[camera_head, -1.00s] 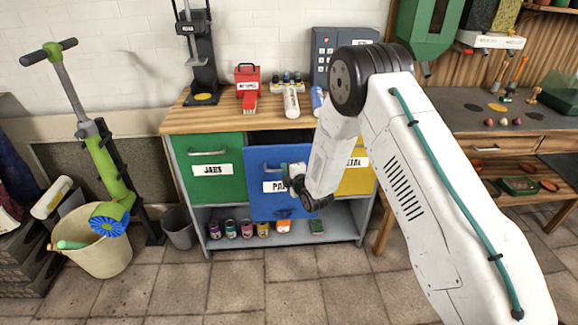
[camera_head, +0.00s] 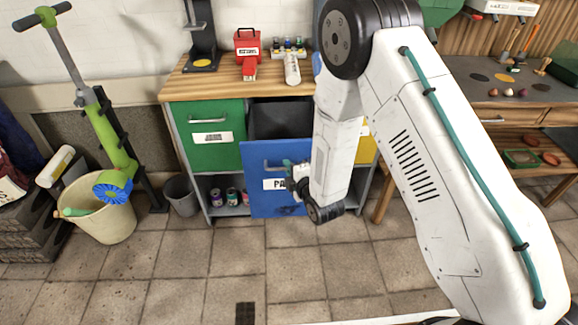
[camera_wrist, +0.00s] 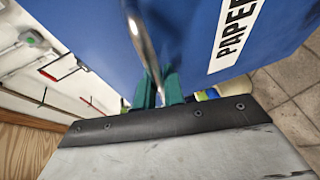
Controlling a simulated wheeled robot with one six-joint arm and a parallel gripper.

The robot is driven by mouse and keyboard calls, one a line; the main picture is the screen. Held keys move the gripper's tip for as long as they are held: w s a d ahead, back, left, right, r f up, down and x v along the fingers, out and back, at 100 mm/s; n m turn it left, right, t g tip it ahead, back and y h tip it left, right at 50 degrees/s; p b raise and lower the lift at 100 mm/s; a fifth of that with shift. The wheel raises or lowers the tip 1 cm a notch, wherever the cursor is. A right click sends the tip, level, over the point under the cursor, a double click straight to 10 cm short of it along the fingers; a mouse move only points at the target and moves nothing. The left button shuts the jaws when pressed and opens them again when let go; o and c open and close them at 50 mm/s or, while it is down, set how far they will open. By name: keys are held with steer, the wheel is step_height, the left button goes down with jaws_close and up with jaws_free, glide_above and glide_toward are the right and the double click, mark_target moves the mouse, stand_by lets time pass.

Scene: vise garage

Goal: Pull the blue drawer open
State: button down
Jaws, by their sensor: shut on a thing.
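The blue drawer (camera_head: 262,205) stands out from the cabinet in the head view, with its dark inside (camera_head: 280,120) showing behind the front. Its front carries a white label, which reads PAPER in the wrist view (camera_wrist: 236,35). My gripper (camera_head: 290,172) is at the metal bar handle (camera_head: 272,168) near the top of the drawer front. In the wrist view the green fingertips (camera_wrist: 158,88) are closed around the handle bar (camera_wrist: 143,38). My arm hides the right part of the drawer front.
A green drawer (camera_head: 208,137) is shut on the left, and a yellow drawer (camera_head: 366,148) is partly hidden by my arm. Small cans (camera_head: 232,196) stand on the lower shelf. A grey bin (camera_head: 181,195) and a beige bucket (camera_head: 105,222) stand left. The tiled floor in front is clear.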

steer(key=c, duration=1.5)
jaws_free()
steer(key=v, duration=0.7)
steer(key=shift+s+d, duration=0.15)
steer(key=shift+s, duration=0.15)
